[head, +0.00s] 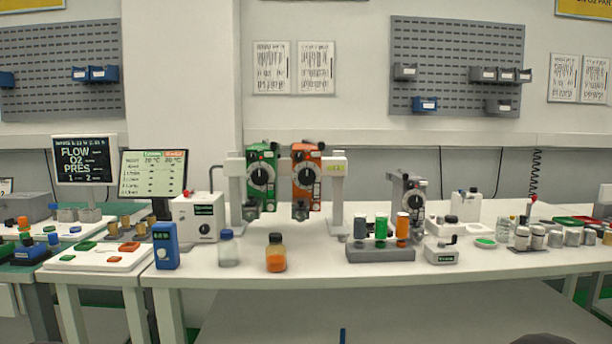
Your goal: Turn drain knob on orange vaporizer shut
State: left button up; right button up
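The orange vaporizer (314,190) hangs on a white rail frame (337,205) at the middle of the bench. It is upright, with a dark round dial on its front and a dark fitting at its lower end. The drain knob is too small to make out, so I cannot tell how it is turned. A green vaporizer (270,191) hangs just left of it on the same frame. Neither of my grippers is in view.
In front stand a clear bottle (228,250), an orange-filled bottle (276,262) and a grey rack (380,254) of coloured cylinders. A grey vaporizer (409,195) stands to the right. The white bench top (322,268) is bare between the orange-filled bottle and the rack.

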aim_at(300, 217)
jog(key=i+j+z, duration=0.15)
jog(key=j+z, duration=0.25)
jog(key=i+j+z, duration=0.1)
jog(key=j+z, duration=0.65)
jog(key=i+l, duration=0.05)
jog(key=l, duration=0.05)
